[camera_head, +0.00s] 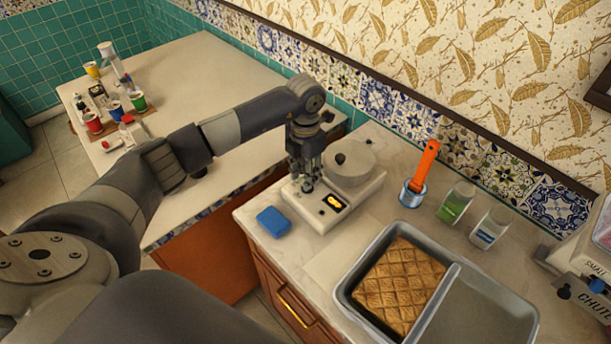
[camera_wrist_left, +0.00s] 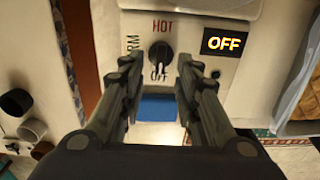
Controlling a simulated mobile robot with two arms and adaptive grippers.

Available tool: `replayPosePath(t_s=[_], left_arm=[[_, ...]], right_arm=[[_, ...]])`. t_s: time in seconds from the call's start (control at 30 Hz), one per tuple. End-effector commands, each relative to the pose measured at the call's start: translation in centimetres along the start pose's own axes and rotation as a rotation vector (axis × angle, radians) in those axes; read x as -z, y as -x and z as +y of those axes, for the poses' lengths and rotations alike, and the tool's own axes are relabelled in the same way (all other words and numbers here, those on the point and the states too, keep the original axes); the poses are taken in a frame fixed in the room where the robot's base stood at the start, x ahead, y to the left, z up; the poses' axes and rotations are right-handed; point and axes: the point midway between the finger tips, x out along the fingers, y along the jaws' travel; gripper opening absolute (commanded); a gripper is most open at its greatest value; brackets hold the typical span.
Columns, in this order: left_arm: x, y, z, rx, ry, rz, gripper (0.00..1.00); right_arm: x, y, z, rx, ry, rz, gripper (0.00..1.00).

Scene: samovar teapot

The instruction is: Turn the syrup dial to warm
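The syrup warmer (camera_head: 318,208) is a cream appliance with a round pot (camera_head: 350,163) on top, standing on the marble counter. The dial's pointer appears to be toward OFF. A display (camera_wrist_left: 224,42) beside it reads OFF. My left gripper (camera_head: 307,186) points down over the dial. In the wrist view its fingers (camera_wrist_left: 157,75) are apart on either side of the dial, with nothing between them gripped. My right gripper is not in view.
A blue sponge (camera_head: 273,222) lies in front of the warmer. A metal tray (camera_head: 455,290) with scored pastry is at the right. A cup with an orange-handled brush (camera_head: 413,191) and two small bottles (camera_head: 455,203) stand behind it. Another counter with cups is at the left.

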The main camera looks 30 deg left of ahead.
Motion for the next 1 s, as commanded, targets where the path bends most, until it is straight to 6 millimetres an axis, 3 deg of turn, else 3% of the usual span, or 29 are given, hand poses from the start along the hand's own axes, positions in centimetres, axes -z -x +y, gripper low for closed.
replayPosePath(t_s=[0.2, 0.57, 0.7, 1.0], left_arm=[[0.0, -2.5, -0.1, 0.002, 0.0, 0.001, 0.3], [0.0, -3.1, 0.0, 0.0, -0.001, -0.001, 0.3], [0.0, -3.1, 0.0, 0.0, -0.001, -0.001, 0.0], [0.0, -3.1, 0.0, 0.0, -0.006, -0.001, 0.0]], right_arm=[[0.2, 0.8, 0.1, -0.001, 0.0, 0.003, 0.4], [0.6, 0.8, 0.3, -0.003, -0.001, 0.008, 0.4], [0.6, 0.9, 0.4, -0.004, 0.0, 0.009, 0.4], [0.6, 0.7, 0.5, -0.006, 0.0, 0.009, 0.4]])
